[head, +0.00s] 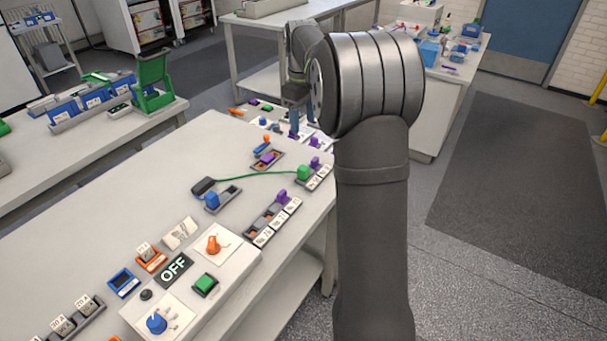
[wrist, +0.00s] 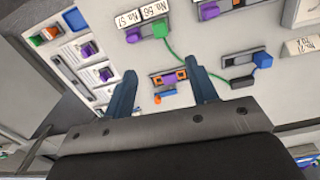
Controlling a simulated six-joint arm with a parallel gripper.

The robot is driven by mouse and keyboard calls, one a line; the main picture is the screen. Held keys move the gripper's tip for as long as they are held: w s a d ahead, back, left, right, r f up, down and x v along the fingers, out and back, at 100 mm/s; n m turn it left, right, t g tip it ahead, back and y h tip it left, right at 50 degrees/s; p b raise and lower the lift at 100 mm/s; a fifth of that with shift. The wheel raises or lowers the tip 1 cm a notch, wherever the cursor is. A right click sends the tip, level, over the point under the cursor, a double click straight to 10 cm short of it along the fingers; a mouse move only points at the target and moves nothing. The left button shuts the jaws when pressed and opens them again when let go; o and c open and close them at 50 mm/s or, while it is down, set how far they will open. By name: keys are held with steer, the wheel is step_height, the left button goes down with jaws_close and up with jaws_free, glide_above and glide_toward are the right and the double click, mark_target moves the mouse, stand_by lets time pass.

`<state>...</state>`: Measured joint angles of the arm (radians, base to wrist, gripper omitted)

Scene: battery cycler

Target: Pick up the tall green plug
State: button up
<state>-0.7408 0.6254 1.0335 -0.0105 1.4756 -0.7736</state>
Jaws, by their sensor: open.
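A green plug (head: 303,172) stands in a grey labelled strip near the table's right edge, with a green cable running left to a black box (head: 203,186). It also shows in the wrist view (wrist: 160,29), beyond and above my fingertips. My gripper (wrist: 163,66) is open and empty, its two blue fingers apart. In the head view my gripper (head: 301,120) is over the far right end of the table, beyond this green plug. Between the fingers in the wrist view, a grey holder carries a purple block (wrist: 168,79) with orange parts on either side.
A purple plug (wrist: 133,35) stands close to the green plug. A blue plug (head: 212,200) sits in a holder near the black box. A panel with another green piece (wrist: 36,40) lies near the gripper. A control box (head: 233,253) with knobs stands at the front.

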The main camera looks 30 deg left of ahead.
mark_target(304, 168)
steer(key=shift+n, duration=0.3)
step_height(304, 168, down, 18)
steer(key=shift+w+r, duration=0.1)
steer(key=shift+r, duration=0.1)
steer(key=c, duration=1.1)
steer(key=shift+r, duration=0.1)
